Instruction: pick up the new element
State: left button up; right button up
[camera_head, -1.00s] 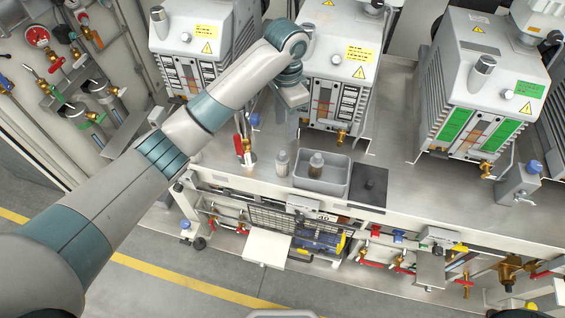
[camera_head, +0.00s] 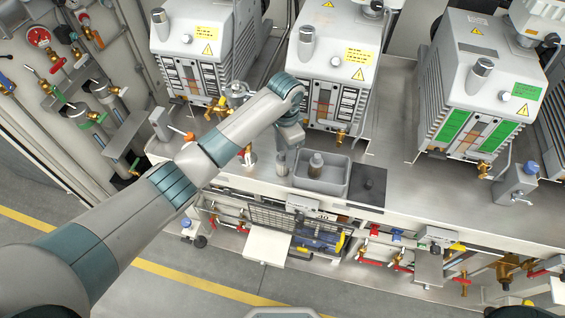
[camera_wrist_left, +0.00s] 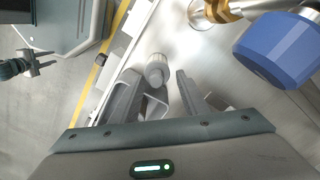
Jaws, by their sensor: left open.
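A light grey cylindrical element (camera_wrist_left: 157,70) stands upright on the steel bench, beside the left end of a grey tray (camera_head: 334,189). It also shows in the head view (camera_head: 282,169), partly covered from above by my left gripper (camera_head: 286,146). In the wrist view my left gripper (camera_wrist_left: 157,88) is open, with the element in line with the gap between its fingers, near the tips. I cannot tell whether they touch it. A second, darker-topped cylinder (camera_head: 316,162) stands in the tray. What may be my right gripper shows small at the wrist view's left edge, its jaws unclear.
A dark square plate (camera_head: 369,186) lies right of the tray. Vacuum pumps (camera_head: 335,60) stand behind. A blue knob (camera_wrist_left: 285,48) on a brass fitting is close to my left gripper in the wrist view.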

aim_at(282, 162)
dwell(0.3)
pick_arm(q)
jog(key=shift+s+a+f+p, duration=0.2)
jog(key=shift+f+p, duration=0.2)
jog(key=shift+f, duration=0.15)
jog(key=f, duration=0.1)
jog(key=f+p, duration=0.1)
jog(key=f, duration=0.1)
jog(key=shift+s+a, duration=0.15)
jog(key=shift+s, duration=0.05)
jog(key=shift+f, duration=0.6)
jog(key=c, duration=0.8)
